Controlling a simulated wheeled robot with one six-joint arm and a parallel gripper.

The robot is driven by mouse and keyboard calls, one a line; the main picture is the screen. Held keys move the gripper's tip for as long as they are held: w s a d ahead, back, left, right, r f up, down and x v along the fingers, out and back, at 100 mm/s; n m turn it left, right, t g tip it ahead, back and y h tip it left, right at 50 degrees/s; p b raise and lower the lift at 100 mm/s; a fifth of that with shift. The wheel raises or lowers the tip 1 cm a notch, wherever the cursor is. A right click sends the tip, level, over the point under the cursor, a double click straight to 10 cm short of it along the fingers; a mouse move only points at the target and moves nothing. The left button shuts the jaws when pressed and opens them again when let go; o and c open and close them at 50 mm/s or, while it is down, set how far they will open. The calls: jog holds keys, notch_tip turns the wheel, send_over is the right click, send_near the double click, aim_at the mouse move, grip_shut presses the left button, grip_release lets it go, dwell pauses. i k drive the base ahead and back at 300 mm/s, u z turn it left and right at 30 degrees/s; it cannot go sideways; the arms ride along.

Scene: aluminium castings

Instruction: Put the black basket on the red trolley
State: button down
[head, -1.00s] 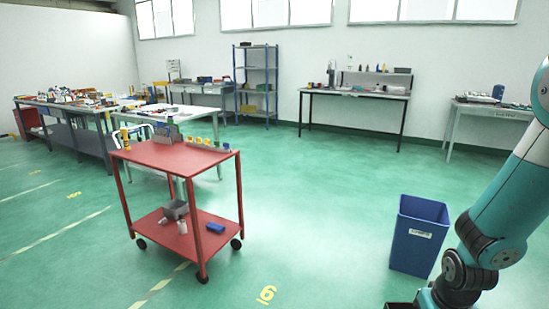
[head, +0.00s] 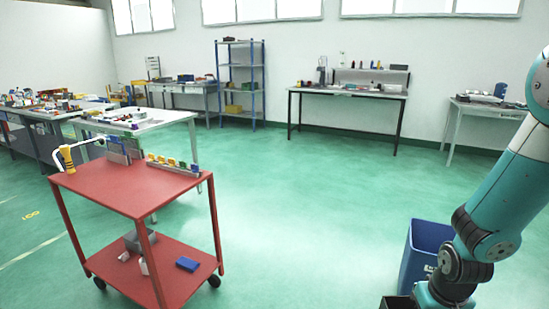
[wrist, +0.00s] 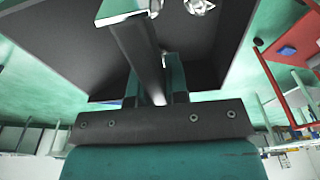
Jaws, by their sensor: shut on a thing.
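The black basket (wrist: 210,60) fills much of the wrist view, with a few shiny metal castings inside near the top edge. My gripper (wrist: 156,82) is shut on the basket's wall, with a finger on each side of it. In the head view, a dark corner of the basket (head: 397,302) shows at the bottom edge beside my arm. The red trolley (head: 125,187) stands at the left, apart from the basket. Part of the trolley (wrist: 292,88) also shows at the right of the wrist view.
A blue bin (head: 420,250) stands close by my arm. Green floor between trolley and bin is clear.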

aim_at(117, 184)
jog(key=i, duration=2.15)
jog(key=u, duration=1.75)
